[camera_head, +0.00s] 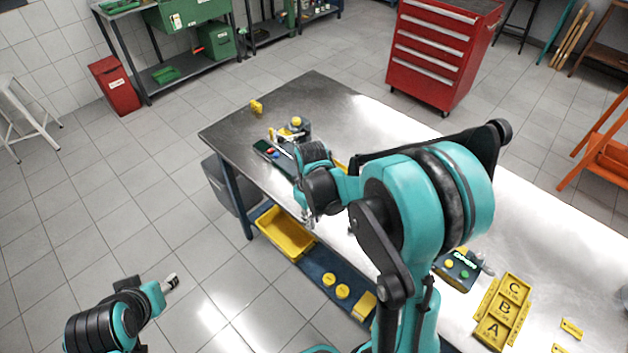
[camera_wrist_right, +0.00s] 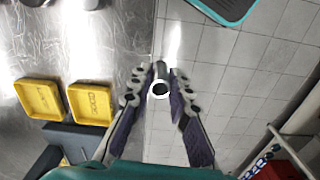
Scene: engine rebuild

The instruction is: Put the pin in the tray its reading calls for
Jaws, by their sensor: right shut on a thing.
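My right gripper (camera_head: 308,218) is over the near edge of the metal table. Three yellow trays lettered A (camera_head: 490,331), B (camera_head: 504,309) and C (camera_head: 515,289) lie in a row at the table's near right. A dark gauge box (camera_head: 456,271) with a lit green display stands beside them; its reading is too small to make out. My left gripper (camera_head: 171,282) is low at left over the floor, its jaw state unclear.
A dark tray (camera_head: 272,153) and a small yellow-topped device (camera_head: 297,127) sit at the table's far left. Two shallow yellow trays (camera_wrist_right: 40,99) (camera_wrist_right: 91,102) show in the wrist view. A yellow bin (camera_head: 284,235) is on the lower shelf. My right arm hides the table's middle.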

